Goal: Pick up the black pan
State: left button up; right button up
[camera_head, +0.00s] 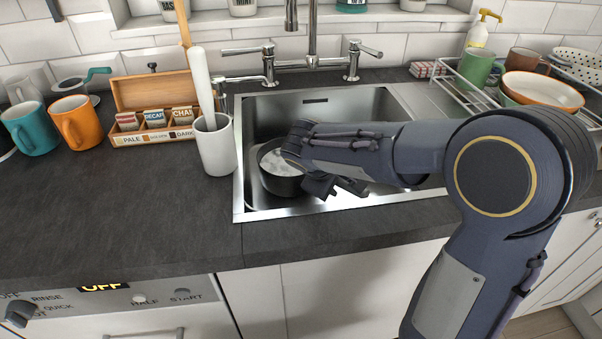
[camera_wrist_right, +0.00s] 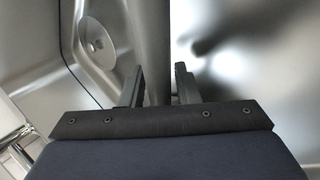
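The black pan (camera_head: 279,184) sits in the left part of the steel sink, with a pale, whitish inside. My right forearm and wrist cover its right side, and no handle can be made out. My right gripper (camera_head: 336,187) is down in the sink, just right of the pan near the front wall. In the right wrist view my right gripper (camera_wrist_right: 158,80) has its two fingers apart, with only grey sink metal showing between them. I cannot clearly make out the pan in that view. My left gripper is not in view.
The sink's front rim (camera_head: 262,214) is close below my gripper. The tap (camera_head: 312,45) rises behind. A dish rack (camera_head: 470,88) stands at right. The left front worktop is clear.

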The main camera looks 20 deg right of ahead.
grip_shut()
dwell(1.0)
jog(key=shift+w+r, duration=0.1)
